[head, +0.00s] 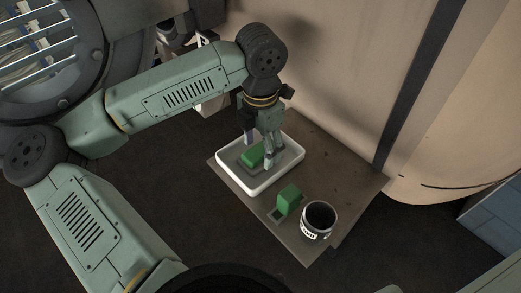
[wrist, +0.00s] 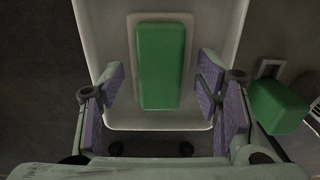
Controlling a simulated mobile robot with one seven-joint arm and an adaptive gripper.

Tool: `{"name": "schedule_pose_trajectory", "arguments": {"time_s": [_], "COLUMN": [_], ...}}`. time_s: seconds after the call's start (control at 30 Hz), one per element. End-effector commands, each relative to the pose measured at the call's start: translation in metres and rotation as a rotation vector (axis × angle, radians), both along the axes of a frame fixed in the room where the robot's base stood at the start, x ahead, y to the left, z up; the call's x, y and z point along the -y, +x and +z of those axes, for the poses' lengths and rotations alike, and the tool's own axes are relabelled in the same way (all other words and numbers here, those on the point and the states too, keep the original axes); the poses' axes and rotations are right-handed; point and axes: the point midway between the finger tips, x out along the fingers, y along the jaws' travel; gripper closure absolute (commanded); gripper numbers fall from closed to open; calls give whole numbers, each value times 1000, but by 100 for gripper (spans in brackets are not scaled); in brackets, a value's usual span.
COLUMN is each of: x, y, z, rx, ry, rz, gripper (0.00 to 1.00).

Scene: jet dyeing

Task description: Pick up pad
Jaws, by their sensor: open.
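A green pad (head: 252,156) lies in a white tray (head: 262,189) on a brown board. In the wrist view the pad (wrist: 161,66) is a long green block on a pale base, inside the white tray (wrist: 225,30). My gripper (head: 259,150) points down over the tray. In the wrist view my gripper (wrist: 162,88) is open, with one purple-lined finger on each side of the pad's near part. Gaps show between the fingers and the pad. I cannot tell the exact height of the fingertips over the tray floor.
A second green block (head: 288,199) stands on the board (head: 345,180) with a small grey frame at its foot. A dark-mouthed cup (head: 318,220) with a printed label stands beside it. A large tan cylinder (head: 340,60) rises behind the board.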

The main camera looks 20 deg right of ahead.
Motion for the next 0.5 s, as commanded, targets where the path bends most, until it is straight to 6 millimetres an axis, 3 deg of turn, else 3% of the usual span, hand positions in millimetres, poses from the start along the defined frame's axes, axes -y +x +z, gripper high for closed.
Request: {"name": "schedule_pose_trajectory", "arguments": {"time_s": [0.23,0.5], "x": [0,0], "y": [0,0], "z": [-2,-2], "rx": [0,0], "ry": [0,0], "rz": [0,0], "gripper": [42,60]}}
